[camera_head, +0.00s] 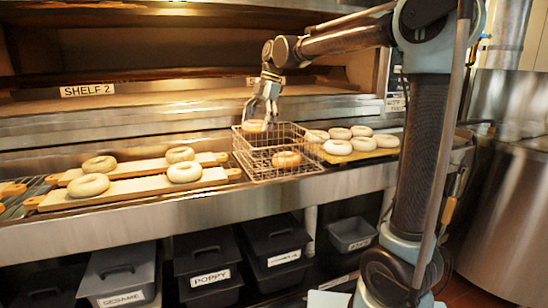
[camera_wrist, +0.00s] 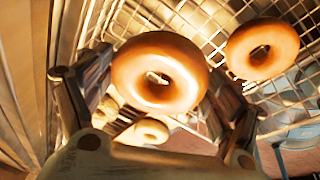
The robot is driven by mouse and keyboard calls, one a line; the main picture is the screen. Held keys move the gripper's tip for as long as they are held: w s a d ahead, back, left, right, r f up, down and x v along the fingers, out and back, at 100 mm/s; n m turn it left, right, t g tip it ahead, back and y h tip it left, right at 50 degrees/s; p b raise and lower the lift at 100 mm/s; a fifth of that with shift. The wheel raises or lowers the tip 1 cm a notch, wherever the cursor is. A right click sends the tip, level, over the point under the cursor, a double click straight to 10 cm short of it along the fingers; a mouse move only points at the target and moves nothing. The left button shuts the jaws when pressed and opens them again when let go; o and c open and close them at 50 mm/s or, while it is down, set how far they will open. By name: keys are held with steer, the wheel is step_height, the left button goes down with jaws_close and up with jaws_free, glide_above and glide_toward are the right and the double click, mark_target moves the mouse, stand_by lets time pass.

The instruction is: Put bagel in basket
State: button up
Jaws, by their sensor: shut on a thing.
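My gripper (camera_head: 262,112) is over the wire basket (camera_head: 283,172) on the steel counter, shut on a browned bagel (camera_head: 254,126). In the head view that bagel is at the basket's upper left rim. In the wrist view the held bagel (camera_wrist: 160,72) sits between the two fingers, with the basket's wire mesh (camera_wrist: 210,18) behind it. A second browned bagel (camera_head: 286,159) lies in the basket and also shows in the wrist view (camera_wrist: 262,48), apart from the held one. I cannot tell whether the held bagel touches the wire.
Two wooden boards (camera_head: 130,190) with pale bagels (camera_head: 88,185) lie to the left of the basket. Several pale bagels (camera_head: 338,147) rest on a board to its right. The oven front with a SHELF 2 label (camera_head: 87,90) stands behind. Dark lidded bins (camera_head: 206,262) are below the counter.

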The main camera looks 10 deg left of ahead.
steer(key=f, duration=0.5)
steer(key=shift+w+d, duration=0.1)
steer(key=shift+w, duration=0.1)
steer(key=shift+s+f, duration=0.15)
steer(key=shift+f, duration=2.25)
steer(key=o, duration=1.1)
steer(key=v, duration=1.2)
